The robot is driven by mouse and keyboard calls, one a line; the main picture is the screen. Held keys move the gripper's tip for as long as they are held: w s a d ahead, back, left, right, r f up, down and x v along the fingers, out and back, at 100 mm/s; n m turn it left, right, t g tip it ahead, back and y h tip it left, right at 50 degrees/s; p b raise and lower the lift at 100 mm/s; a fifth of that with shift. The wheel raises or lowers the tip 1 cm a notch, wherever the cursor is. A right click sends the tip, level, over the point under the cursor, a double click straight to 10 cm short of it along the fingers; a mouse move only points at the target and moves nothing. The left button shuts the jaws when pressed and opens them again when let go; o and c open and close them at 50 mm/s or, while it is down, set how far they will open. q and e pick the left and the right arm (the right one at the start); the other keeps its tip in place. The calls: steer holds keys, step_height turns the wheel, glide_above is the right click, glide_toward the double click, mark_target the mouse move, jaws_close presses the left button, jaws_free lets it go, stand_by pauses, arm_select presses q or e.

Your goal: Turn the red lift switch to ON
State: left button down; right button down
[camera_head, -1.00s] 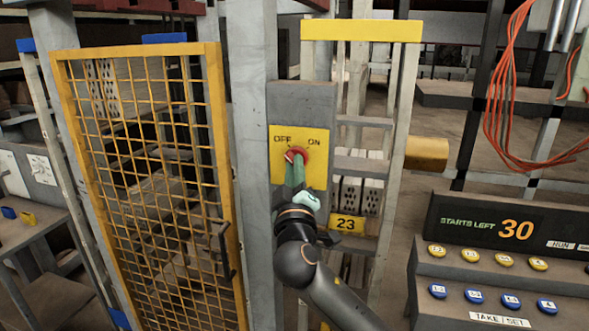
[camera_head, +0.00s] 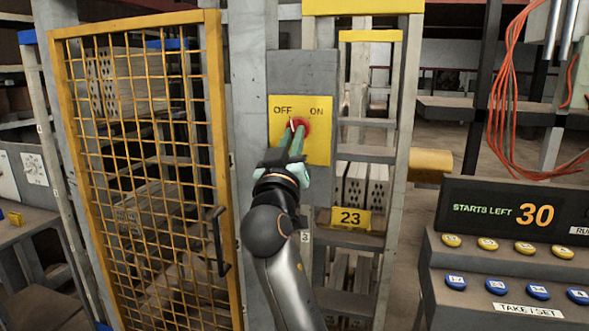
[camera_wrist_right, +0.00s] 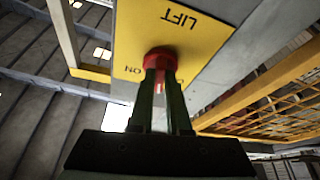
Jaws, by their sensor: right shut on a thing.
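The red lift switch (camera_head: 303,125) is a round red knob on a yellow plate (camera_head: 316,150) marked OFF at upper left and ON at upper right. A pale mark on the knob's left side leans towards OFF in the head view; its exact angle is hard to tell. My right gripper (camera_head: 296,138) reaches up from below, its green fingers shut on the knob. In the right wrist view the knob (camera_wrist_right: 160,54) sits between the two fingertips (camera_wrist_right: 160,75), which hide part of it. The plate there reads LIFT upside down. My left gripper is not in view.
A yellow mesh gate (camera_head: 150,165) with a dark handle stands left of the grey post.

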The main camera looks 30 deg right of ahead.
steer(key=m+g+h+b, duration=0.1)
steer(key=m+g+b, duration=0.1)
steer(key=m+b, duration=0.1)
steer(key=m+g+h+b, duration=0.1)
steer(key=m+g+b, duration=0.1)
steer(key=m, duration=0.3)
steer(key=m+g+h+b, duration=0.1)
steer(key=m+g+b, duration=0.1)
steer(key=m+b, duration=0.2)
steer(key=shift+w+a+r+m+h, duration=0.1)
steer(key=shift+w+a+m+h, duration=0.2)
steer(key=shift+m, duration=0.3)
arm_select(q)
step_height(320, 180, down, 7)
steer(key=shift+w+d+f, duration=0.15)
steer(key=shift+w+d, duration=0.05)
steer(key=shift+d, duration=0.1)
arm_select(e)
steer(key=shift+m+g, duration=0.8)
steer(key=shift+m, duration=1)
steer(key=shift+r, duration=0.1)
steer(key=c, duration=0.9)
jaws_free()
